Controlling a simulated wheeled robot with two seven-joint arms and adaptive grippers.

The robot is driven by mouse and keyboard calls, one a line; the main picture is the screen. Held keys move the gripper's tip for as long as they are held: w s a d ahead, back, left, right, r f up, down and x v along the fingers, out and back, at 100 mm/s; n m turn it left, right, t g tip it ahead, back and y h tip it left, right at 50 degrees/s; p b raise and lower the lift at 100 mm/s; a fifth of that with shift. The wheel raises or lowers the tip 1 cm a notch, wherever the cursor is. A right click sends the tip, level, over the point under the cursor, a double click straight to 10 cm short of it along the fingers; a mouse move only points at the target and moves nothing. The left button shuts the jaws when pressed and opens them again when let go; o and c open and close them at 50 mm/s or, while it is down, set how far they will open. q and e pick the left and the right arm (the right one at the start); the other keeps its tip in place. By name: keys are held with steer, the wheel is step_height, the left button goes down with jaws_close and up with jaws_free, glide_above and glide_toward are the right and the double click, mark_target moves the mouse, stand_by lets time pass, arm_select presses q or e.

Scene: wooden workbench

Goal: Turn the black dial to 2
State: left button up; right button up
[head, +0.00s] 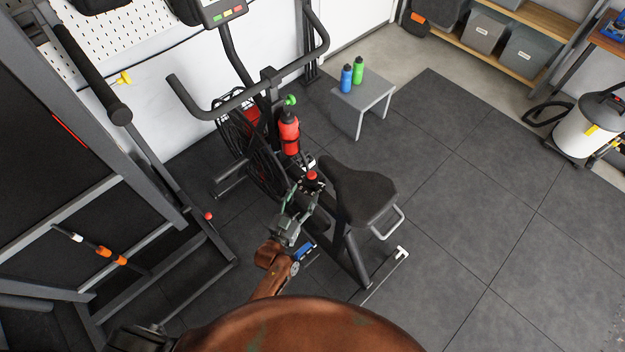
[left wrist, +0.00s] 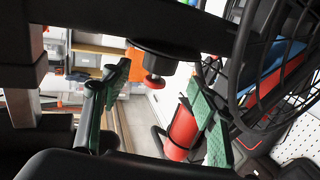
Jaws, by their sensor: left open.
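The black dial (left wrist: 166,55) shows in the left wrist view as a dark round disc under a dark bar of the exercise bike, with a red knob (left wrist: 153,82) at its middle. In the head view the red knob (head: 312,175) shows on the bike frame in front of the seat. My left gripper (head: 304,190) is close to it. In the left wrist view its green-padded fingers (left wrist: 157,84) are spread apart, one to each side of the red knob, with nothing held. I cannot tell whether they touch the dial. No numbers on the dial are readable. My right gripper is not in view.
The bike's seat (head: 363,190) is just right of my left gripper. A red bottle (head: 289,135) and the caged fan wheel (left wrist: 268,75) are close by. A grey stool (head: 362,101) holds two bottles. Open floor (head: 480,200) lies to the right.

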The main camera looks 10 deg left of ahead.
mark_target(308, 185)
arm_select(q)
steer(key=x, duration=0.2)
steer(key=shift+w+d+b, duration=0.15)
steer(key=shift+w+b, duration=0.15)
steer(key=shift+w, duration=0.05)
steer(key=b+x, duration=0.1)
steer(key=x, duration=0.2)
steer(key=shift+w+f, duration=0.1)
steer(key=shift+w, duration=0.6)
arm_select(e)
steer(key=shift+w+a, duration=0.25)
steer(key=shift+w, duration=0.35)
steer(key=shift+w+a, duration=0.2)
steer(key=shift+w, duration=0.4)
arm_select(q)
steer(key=c, duration=1.2)
steer(key=shift+o, duration=0.2)
steer(key=shift+d, duration=0.1)
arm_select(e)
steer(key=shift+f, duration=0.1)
arm_select(q)
steer(key=shift+h, duration=0.3)
